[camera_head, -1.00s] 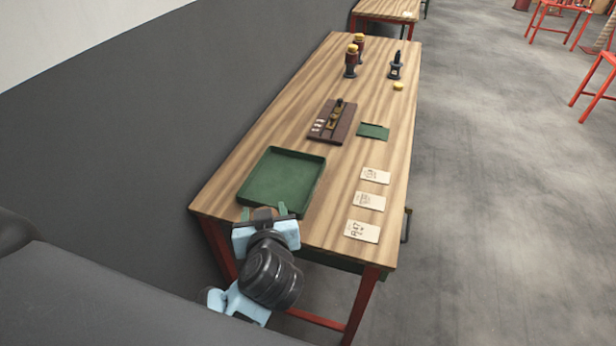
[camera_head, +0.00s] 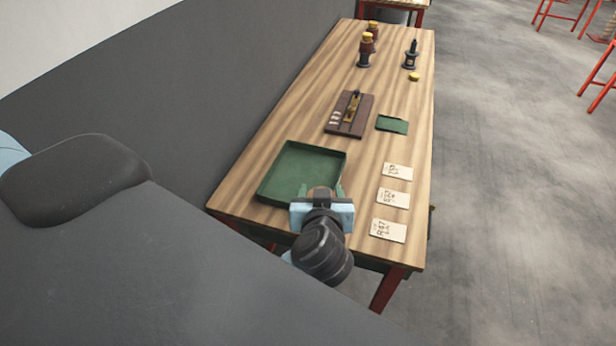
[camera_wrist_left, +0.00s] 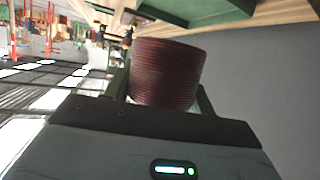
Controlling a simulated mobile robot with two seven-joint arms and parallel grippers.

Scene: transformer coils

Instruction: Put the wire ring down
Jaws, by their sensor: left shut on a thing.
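The wire ring (camera_wrist_left: 167,72) is a dark reddish-brown wound coil, seen large in the left wrist view. My left gripper (camera_wrist_left: 163,90) is shut on it, with one green finger on each side. In the head view my left gripper (camera_head: 322,192) is at the table's near end, by the near right corner of the green tray (camera_head: 268,176). There the ring (camera_head: 322,190) shows only as a small brown patch, mostly hidden by the gripper. I cannot tell whether it touches anything below. My right gripper is not in view.
Three paper cards (camera_head: 389,230) lie along the table's right edge. A brown board with a brass part (camera_head: 349,115), a small green tray (camera_head: 392,124), dark red posts with yellow tops (camera_head: 365,50), a black stand (camera_head: 411,56) and a yellow disc (camera_head: 414,76) lie farther back.

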